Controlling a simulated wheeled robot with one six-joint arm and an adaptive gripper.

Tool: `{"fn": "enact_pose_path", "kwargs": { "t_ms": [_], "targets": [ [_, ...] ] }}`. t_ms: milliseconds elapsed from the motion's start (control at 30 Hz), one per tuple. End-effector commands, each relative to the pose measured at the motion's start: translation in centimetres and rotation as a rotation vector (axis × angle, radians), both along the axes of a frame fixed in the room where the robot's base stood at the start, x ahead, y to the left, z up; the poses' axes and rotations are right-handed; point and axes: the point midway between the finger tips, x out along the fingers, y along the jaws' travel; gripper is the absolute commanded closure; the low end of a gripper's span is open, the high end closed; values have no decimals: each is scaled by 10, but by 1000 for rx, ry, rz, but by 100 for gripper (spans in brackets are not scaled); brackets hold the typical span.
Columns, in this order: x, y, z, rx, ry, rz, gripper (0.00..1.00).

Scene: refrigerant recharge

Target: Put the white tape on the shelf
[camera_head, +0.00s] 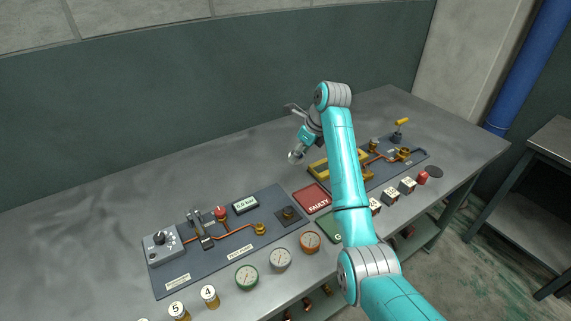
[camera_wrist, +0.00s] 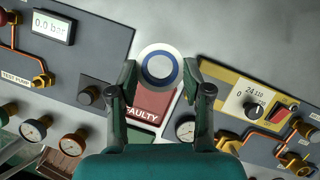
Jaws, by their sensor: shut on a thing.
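The white tape (camera_wrist: 160,67) is a round white roll with a blue inner ring. It sits between the fingertips of my gripper (camera_wrist: 161,75), which is shut on it. In the head view the tape (camera_head: 296,157) hangs at the end of my gripper (camera_head: 300,151), above the table near the red FAULTY pad; the arm partly hides the gripper. A lower shelf (camera_head: 322,308) under the table shows in part, with several small brass parts on it.
The grey table (camera_head: 90,215) holds a left test panel (camera_head: 180,277) and a right panel with a yellow frame (camera_wrist: 225,85). Several gauges (camera_head: 280,259), cylinders (camera_head: 209,296) and small boxes line the front edge. The back left is bare. A metal side table (camera_head: 552,150) stands right.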

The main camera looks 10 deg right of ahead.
Motion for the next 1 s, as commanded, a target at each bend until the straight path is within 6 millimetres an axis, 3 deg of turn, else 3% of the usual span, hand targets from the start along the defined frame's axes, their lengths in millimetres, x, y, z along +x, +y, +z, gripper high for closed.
{"fn": "enact_pose_path", "kwargs": {
  "t_ms": [167, 833, 1000],
  "targets": [
    [0, 0, -7, 0, 1, -5, 69],
    [-1, 0, -93, 0, 3, -5, 69],
    [0, 0, -99, 0, 0, -4, 69]
  ]
}}
